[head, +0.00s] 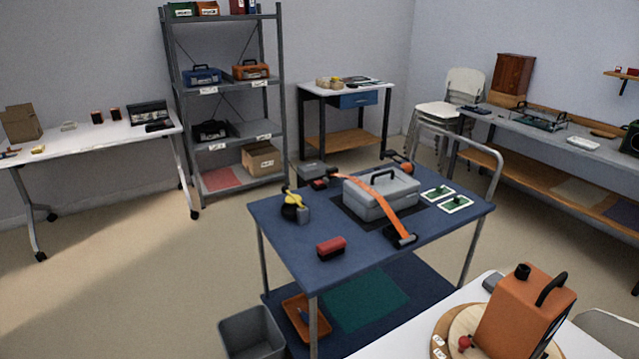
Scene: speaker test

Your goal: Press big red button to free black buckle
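A blue-topped cart (274,222) stands in the middle of the room. On it is a grey case (372,205) with a dark handle. An orange strap (385,194) runs across the case. A black buckle (401,237) is at the strap's near end, on the cart top. A small red and dark piece (320,184) lies by the strap's far end; I cannot tell whether it is the big red button. A red block with a dark base (331,247) sits near the cart's front edge. Neither of my grippers shows.
A yellow and black tool (294,207) and green cards (456,204) are also on the cart. A grey bin (251,331) stands on the floor at its front left. An orange box-like device (522,315) and a red knob (465,342) are close at lower right. Open floor lies left.

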